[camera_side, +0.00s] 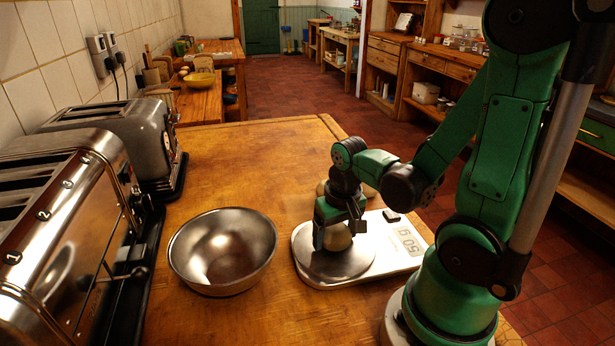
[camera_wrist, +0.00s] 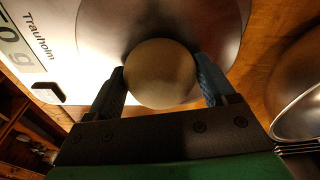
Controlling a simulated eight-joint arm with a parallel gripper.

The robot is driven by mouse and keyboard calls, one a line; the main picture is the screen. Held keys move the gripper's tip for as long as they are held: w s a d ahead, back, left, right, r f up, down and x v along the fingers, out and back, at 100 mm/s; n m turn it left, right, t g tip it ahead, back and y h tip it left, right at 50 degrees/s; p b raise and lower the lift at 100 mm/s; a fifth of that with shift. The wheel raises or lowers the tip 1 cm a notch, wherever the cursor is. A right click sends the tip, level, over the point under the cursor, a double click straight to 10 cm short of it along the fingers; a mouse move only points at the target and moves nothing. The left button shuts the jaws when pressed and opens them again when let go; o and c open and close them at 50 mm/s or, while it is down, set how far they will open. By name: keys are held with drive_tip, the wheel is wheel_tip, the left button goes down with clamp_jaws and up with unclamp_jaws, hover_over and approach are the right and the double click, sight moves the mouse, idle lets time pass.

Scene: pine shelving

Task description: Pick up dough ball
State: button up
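The dough ball (camera_side: 338,238) is pale and round, at the round steel plate of the kitchen scale (camera_side: 378,268). My gripper (camera_side: 338,232) points down over the plate, with a finger on each side of the ball. In the wrist view the dough ball (camera_wrist: 160,74) sits between the two dark fingers of my gripper (camera_wrist: 160,80), which meet its edges on both sides. The gripper looks shut on it. The scale (camera_wrist: 45,30) shows there too, its display partly cut off. I cannot tell whether the ball's underside still touches the plate.
An empty steel bowl (camera_side: 222,252) stands left of the scale; its rim also shows in the wrist view (camera_wrist: 300,112). Two toasters (camera_side: 70,215) line the left wall. More pale round pieces (camera_side: 369,191) are partly hidden behind my gripper. The wooden worktop (camera_side: 240,160) is clear toward the back.

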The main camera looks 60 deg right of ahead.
drive_tip(key=shift+r, duration=0.1)
idle(0.3)
wheel_tip(320, 180, up, 20)
drive_tip(key=f, duration=0.1)
hover_over(230, 271)
wheel_tip(230, 271, down, 10)
drive_tip(key=shift+r, duration=0.15)
idle(0.5)
idle(0.7)
drive_tip(key=shift+f, duration=3.25)
drive_tip(key=shift+f, duration=0.1)
